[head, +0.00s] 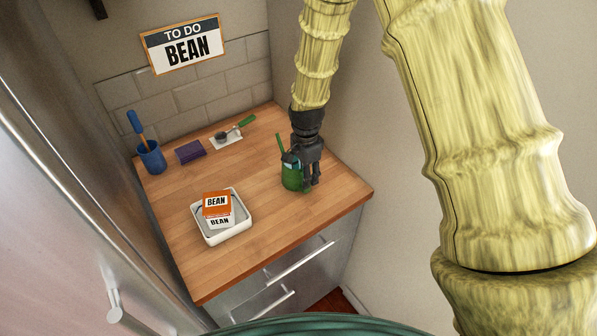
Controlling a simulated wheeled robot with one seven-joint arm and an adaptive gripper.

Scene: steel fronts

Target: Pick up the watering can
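A small green container (291,181), which looks like the watering can, stands on the right part of the wooden counter in the head view. A thin green piece, perhaps its spout, rises at its upper left. My dark gripper (311,184) points down at the can's right side and overlaps it in the picture. The fingers hide part of the can's right side and any handle there. I cannot tell whether the fingers touch the can or are closed on part of it.
On the counter (262,229) are a white tray (234,232) with two BEAN boxes (217,204), a blue cup (151,160) with a brush-like tool, a purple block (189,152), and a green-handled scoop (234,131) on a pale sheet. Walls close the back and right. The counter's front middle is clear.

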